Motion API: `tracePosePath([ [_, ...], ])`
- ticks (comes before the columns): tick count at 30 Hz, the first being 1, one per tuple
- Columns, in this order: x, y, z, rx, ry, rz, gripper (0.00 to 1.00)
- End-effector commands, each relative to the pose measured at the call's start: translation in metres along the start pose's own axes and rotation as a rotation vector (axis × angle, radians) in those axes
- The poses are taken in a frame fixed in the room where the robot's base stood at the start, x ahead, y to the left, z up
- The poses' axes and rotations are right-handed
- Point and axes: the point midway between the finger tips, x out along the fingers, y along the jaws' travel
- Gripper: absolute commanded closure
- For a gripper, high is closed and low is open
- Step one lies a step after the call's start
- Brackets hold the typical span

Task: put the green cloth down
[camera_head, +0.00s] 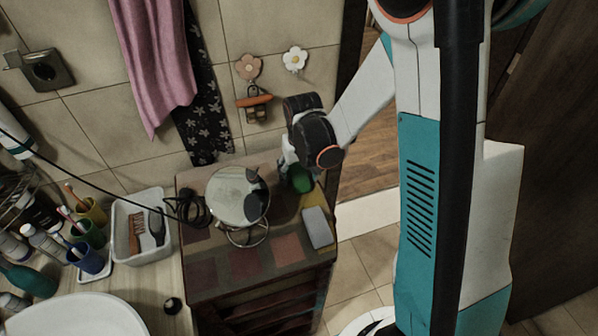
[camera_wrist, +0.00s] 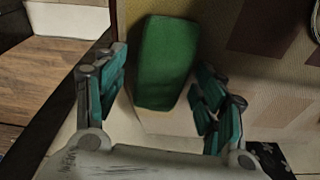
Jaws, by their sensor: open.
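The green cloth (camera_wrist: 166,62) is a folded, rounded block in the wrist view, lying on the cabinet top near its edge. In the head view the cloth (camera_head: 300,180) shows as a small green patch, partly covered by my arm. My gripper (camera_wrist: 160,100) is open, with one finger on each side of the cloth's near end and a visible gap at both sides. In the head view my gripper (camera_head: 287,165) is mostly hidden behind my wrist, over the back right of the cabinet top.
A round mirror (camera_head: 238,197) on a wire stand and a pale block (camera_head: 317,228) stand on the patterned cabinet top (camera_head: 210,262). A white bin (camera_head: 150,252) with brushes is left. Tiled wall with hooks (camera_head: 254,98) is close behind.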

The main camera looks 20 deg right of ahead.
Motion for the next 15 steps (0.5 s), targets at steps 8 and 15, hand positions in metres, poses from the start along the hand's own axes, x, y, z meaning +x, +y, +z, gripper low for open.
tracePosePath([
  [8, -0.003, 0.0, 0.0, 0.0, 0.0, 0.0, 0.36],
  [15, -0.051, 0.005, -0.003, 0.002, 0.0, 0.0, 0.36],
])
